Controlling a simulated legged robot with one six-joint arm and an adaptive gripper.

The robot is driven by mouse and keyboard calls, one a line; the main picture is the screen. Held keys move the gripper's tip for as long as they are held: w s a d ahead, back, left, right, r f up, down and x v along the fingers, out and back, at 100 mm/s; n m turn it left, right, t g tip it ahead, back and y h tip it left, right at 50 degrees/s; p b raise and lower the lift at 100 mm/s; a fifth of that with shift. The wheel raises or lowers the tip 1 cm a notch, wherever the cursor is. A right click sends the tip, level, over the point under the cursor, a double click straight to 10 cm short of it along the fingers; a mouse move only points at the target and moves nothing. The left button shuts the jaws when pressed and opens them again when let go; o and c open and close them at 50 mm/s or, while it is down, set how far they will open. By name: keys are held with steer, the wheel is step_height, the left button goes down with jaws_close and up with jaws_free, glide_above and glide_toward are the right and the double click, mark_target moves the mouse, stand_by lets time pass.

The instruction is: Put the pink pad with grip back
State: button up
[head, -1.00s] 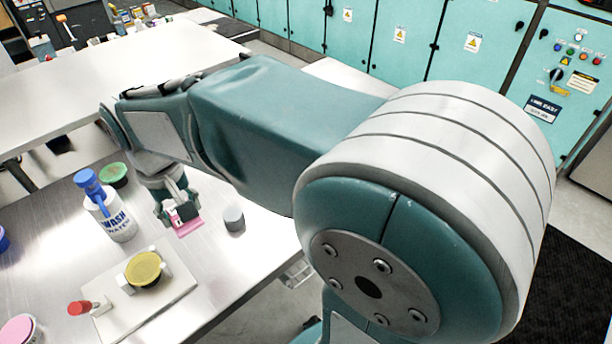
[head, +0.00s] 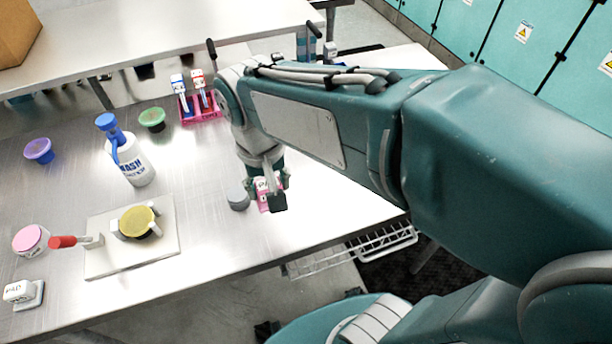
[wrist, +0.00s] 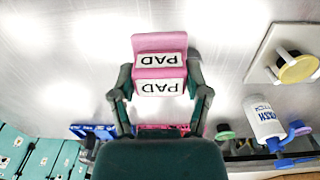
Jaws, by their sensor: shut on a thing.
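The pink pad with grip (wrist: 160,62) shows in the wrist view as a pink block with white labels reading PAD. My gripper (wrist: 160,82) is shut on it, one finger on each side. In the head view the pink pad (head: 265,203) is partly hidden by my gripper (head: 268,184), low over the steel table, right beside a grey cylinder (head: 238,198). I cannot tell whether the pad touches the table. A pink rack (head: 205,117) at the back of the table holds a blue-and-white piece (head: 180,88) and a red-and-white piece (head: 198,80).
A white wash bottle (head: 135,165) stands left of the cylinder, with green (head: 152,118) and purple (head: 39,150) lidded pots behind. A board (head: 165,240) with a yellow-topped pot (head: 137,221) lies in front. Clear table lies between rack and cylinder.

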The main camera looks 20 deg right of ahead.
glide_toward(299, 187)
steer(key=s+a+r, duration=0.2)
steer(key=s, duration=0.1)
steer(key=w+d+f, duration=0.2)
steer(key=d+f, duration=0.1)
steer(key=shift+w+f, duration=0.2)
steer(key=shift+f, duration=0.15)
steer(key=shift+w+a+f, duration=0.2)
steer(key=shift+f, duration=0.05)
steer(key=f, duration=0.3)
steer(key=shift+w+a, duration=0.2)
steer(key=shift+a, duration=0.15)
steer(key=shift+d+f, duration=0.2)
steer(key=shift+f, duration=0.15)
steer(key=shift+d, duration=0.4)
steer(key=shift+f, duration=0.15)
steer(key=o, duration=1)
steer(key=shift+a, duration=0.45)
